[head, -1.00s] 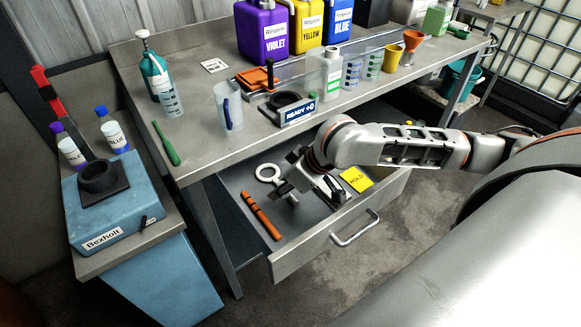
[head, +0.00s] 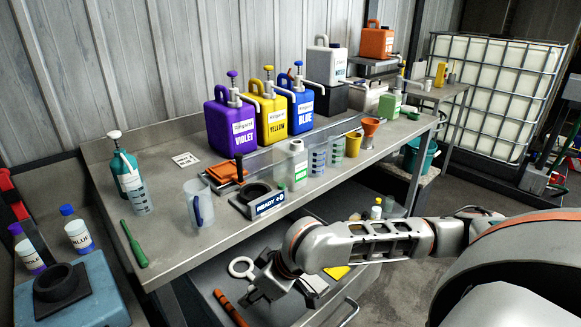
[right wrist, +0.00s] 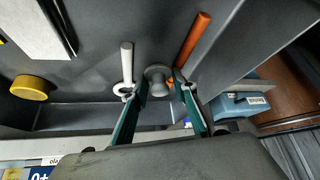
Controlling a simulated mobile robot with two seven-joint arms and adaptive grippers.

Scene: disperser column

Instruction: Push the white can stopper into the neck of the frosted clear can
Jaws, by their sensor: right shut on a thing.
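The frosted clear can (head: 297,172) stands on the bench, upright, with a green label on its front and a narrow neck on top. My right gripper (head: 252,290) is over the open drawer below the bench front, well apart from the can. In the right wrist view its teal fingers (right wrist: 159,84) are shut on a small pale grey-white piece with a round disc and a knob, which looks like the can stopper (right wrist: 158,80). In the head view the stopper cannot be made out at the gripper. My left gripper is not in view.
Violet (head: 231,128), yellow and blue jugs stand behind.

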